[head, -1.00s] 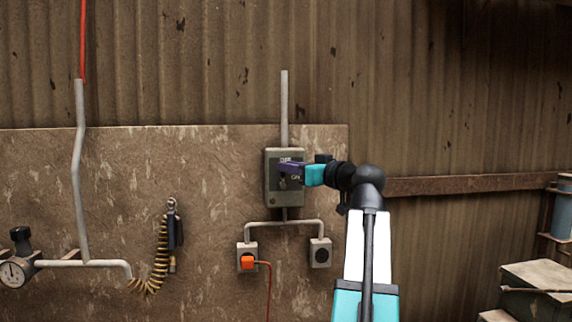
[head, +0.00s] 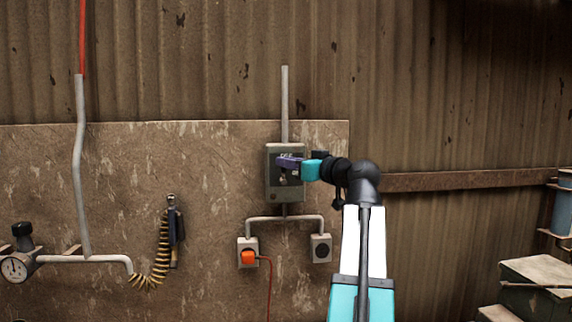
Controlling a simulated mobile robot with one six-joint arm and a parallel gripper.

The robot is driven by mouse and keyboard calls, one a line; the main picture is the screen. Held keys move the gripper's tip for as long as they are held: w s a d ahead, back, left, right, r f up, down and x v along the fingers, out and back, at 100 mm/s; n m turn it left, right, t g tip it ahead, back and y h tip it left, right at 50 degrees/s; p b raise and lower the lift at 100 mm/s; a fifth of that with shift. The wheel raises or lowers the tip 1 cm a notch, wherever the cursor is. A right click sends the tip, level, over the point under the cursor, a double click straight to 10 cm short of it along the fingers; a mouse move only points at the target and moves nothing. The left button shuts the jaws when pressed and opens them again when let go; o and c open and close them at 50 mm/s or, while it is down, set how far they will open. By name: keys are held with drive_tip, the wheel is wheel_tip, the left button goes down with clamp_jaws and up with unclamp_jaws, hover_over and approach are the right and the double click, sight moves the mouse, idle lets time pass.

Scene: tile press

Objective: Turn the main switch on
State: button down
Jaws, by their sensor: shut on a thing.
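The main switch box (head: 272,186) is a grey box fixed to the wall panel, with a conduit running up from its top. My gripper (head: 283,163) is at the front of the box, reaching in from the right. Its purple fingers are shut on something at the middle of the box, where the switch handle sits. The fingers cover most of the handle, so its position cannot be told. Part of the box's lettering is also hidden by the gripper.
Two sockets hang below the box. The left one holds an orange plug (head: 248,258) with a red cable; the right socket (head: 321,248) is empty. A coiled yellow air hose (head: 160,258) and a pressure gauge (head: 14,269) are at left. Boxes (head: 541,272) stand at lower right.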

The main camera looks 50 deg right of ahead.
drive_tip(key=shift+s+d+f+m+t+h+b, duration=0.15)
drive_tip(key=shift+s+d+f+m+h+b, duration=0.75)
drive_tip(key=shift+m+h+b, duration=2.45)
drive_tip(key=shift+s+d+f+m+t+h+b, duration=0.3)
drive_tip(key=shift+f+m+h+b, duration=1.5)
drive_tip(key=shift+m, duration=3.05)
drive_tip(key=shift+s+d+f+m+t+h+b, duration=0.1)
drive_tip(key=shift+s+d+f+m+h+b, duration=0.5)
drive_tip(key=shift+m+h+b, duration=2.2)
drive_tip(key=m, duration=0.1)
drive_tip(key=m+y, duration=0.1)
drive_tip(key=m, duration=0.1)
drive_tip(key=shift+w+d+f+y, duration=0.1)
drive_tip(key=shift+w+f+y, duration=0.15)
drive_tip(key=shift+f, duration=0.1)
drive_tip(key=c, duration=2.1)
unclamp_jaws()
drive_tip(key=shift+s+f, duration=0.1)
